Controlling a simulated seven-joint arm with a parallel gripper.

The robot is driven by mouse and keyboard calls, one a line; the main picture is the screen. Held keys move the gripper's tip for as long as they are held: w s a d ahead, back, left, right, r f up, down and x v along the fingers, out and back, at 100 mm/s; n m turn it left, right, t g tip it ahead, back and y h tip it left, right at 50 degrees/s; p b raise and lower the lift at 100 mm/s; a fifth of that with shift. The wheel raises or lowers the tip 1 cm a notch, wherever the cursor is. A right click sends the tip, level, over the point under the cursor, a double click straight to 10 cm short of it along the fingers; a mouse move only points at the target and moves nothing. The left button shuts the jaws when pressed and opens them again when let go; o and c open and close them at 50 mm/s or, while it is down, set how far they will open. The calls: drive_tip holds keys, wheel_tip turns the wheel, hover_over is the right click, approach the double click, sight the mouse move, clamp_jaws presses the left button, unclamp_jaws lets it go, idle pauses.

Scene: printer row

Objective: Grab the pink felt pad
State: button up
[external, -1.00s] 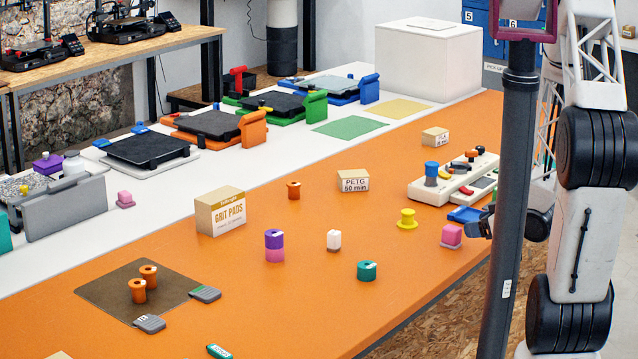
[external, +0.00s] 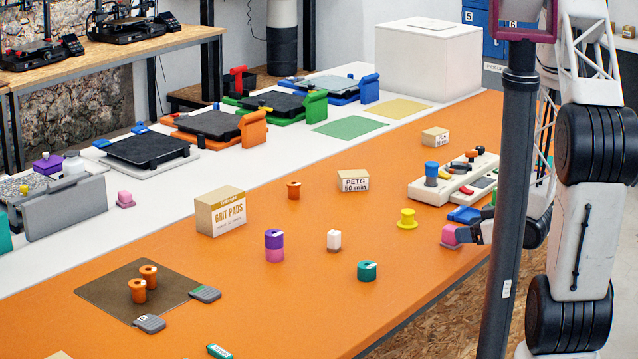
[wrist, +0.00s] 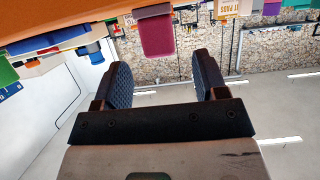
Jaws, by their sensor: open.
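The pink felt pad (external: 449,234) is a small pink block with a darker base. It stands near the right edge of the orange table. In the wrist view, the pad (wrist: 157,32) shows at top centre, in line with the gap between my fingers. My gripper (external: 465,234) is open, close to the right side of the pad in the external view and partly hidden by the dark post. In the wrist view, my gripper (wrist: 164,72) has its two dark fingers apart and nothing held between them. Contact with the pad cannot be told.
A blue piece (external: 465,214) and a white tool holder (external: 428,191) are just behind the pad. A yellow spool (external: 407,219) stands to its left. A similar pink block (external: 125,199) stands on the white strip. The table in front of the pad is clear.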

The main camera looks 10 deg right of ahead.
sight(452, 232)
drive_tip(key=shift+w+a+f, duration=0.1)
drive_tip(key=shift+w+a, duration=0.05)
drive_tip(key=shift+a, duration=0.05)
idle(0.3)
drive_tip(key=shift+x, duration=2.55)
drive_tip(key=shift+f, duration=0.1)
drive_tip(key=shift+c, duration=0.3)
drive_tip(key=c, duration=0.9)
